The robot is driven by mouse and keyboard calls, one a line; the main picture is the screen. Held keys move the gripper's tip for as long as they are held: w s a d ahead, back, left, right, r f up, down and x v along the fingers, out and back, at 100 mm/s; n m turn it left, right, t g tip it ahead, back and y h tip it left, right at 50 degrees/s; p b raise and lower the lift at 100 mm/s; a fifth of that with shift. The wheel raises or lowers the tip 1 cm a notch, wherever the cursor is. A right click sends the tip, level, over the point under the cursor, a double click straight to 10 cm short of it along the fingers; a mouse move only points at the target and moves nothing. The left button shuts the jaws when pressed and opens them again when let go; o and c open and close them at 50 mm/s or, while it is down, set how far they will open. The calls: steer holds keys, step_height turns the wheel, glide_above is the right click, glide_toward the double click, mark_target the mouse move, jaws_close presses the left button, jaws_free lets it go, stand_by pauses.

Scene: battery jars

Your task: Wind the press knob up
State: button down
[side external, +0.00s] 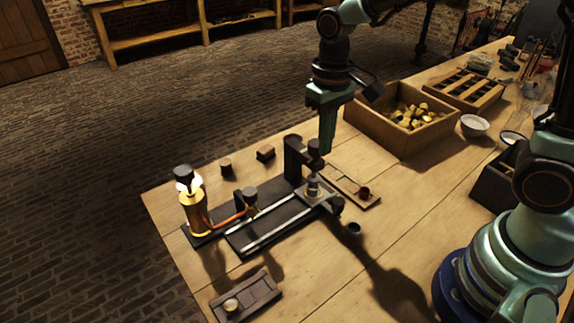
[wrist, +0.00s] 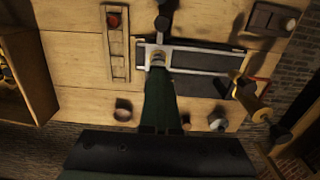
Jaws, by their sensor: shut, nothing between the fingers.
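The press is a black upright frame (side external: 292,158) over a rail bed. Its dark press knob (side external: 313,146) tops the arm, above a small pale jar-like piece (side external: 313,184) on a metal plate. My gripper (side external: 326,151) points down, shut and empty, its tips close beside the knob in the picture; I cannot tell if they touch. In the wrist view my gripper (wrist: 158,76) covers the press frame and knob. The metal plate (wrist: 151,50) shows just past the tips. A round black knob (side external: 336,206) sits at the plate's near side.
A lit brass lamp (side external: 197,216) stands at the bed's left end. A slotted tray (side external: 345,183) lies right of the press. A wooden crate (side external: 386,137) of yellow pieces stands back right. The front tabletop is mostly clear.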

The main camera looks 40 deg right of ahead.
steer(key=shift+w+d, duration=0.1)
steer(key=shift+d, duration=0.2)
step_height(320, 180, up, 6)
steer(key=shift+s, duration=0.45)
stand_by(0.5)
steer(key=shift+d, duration=0.1)
steer(key=s+d+r+t, duration=0.3)
steer(key=s+d+t, duration=0.2)
steer(key=s+d, duration=0.1)
steer(key=shift+d+r+t, duration=0.15)
steer(key=shift+d+t, duration=0.15)
steer(key=shift+d, duration=0.15)
steer(key=shift+s, duration=0.1)
stand_by(0.8)
